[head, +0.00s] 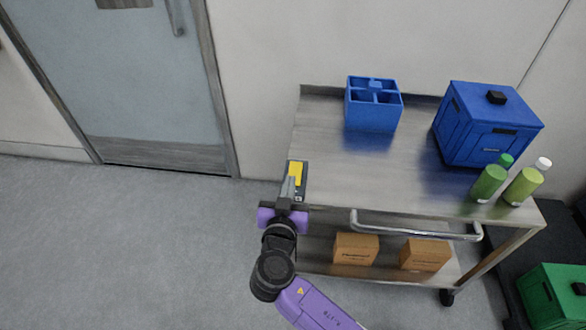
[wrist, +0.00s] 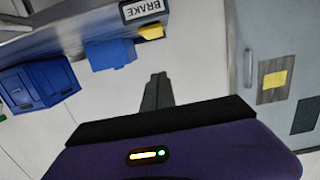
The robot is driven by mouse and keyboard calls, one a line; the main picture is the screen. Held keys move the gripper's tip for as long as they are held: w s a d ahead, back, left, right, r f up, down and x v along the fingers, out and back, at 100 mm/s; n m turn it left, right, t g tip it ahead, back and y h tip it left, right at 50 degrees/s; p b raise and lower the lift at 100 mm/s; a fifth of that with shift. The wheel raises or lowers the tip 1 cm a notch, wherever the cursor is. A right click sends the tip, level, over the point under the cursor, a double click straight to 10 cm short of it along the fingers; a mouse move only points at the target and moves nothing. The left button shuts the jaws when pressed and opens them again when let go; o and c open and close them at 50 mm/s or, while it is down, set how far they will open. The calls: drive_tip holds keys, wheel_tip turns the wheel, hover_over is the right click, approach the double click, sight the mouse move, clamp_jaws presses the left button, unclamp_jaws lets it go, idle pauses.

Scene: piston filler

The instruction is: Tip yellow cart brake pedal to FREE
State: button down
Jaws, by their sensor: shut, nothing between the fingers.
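The yellow brake pedal (head: 297,172) is at the left front corner of the steel cart (head: 420,175). In the wrist view the yellow pedal (wrist: 151,32) shows beside a plate reading BRAKE (wrist: 143,9). My gripper (head: 291,186) is at that corner in the head view, its fingers overlapping the pedal area. In the wrist view my gripper's fingers (wrist: 158,80) are together and empty, with a visible gap in the picture between their tips and the pedal. I cannot tell the exact distance. FREE markings are not readable.
A blue divided bin (head: 372,112), a blue lidded box (head: 485,135) and two green bottles (head: 490,180) stand on the cart top. A handle (head: 415,232) runs along its front. Cardboard boxes (head: 355,248) sit on the lower shelf. Floor at left is clear.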

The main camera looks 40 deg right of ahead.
drive_tip(key=p, duration=0.2)
hover_over(295, 169)
drive_tip(key=v, duration=0.2)
drive_tip(key=shift+s+f, duration=0.1)
drive_tip(key=shift+f, duration=0.55)
wheel_tip(295, 169, down, 3)
drive_tip(key=shift+r, duration=0.1)
drive_tip(key=shift+d+f, duration=0.15)
drive_tip(key=shift+f, duration=0.55)
drive_tip(key=shift+b, duration=0.3)
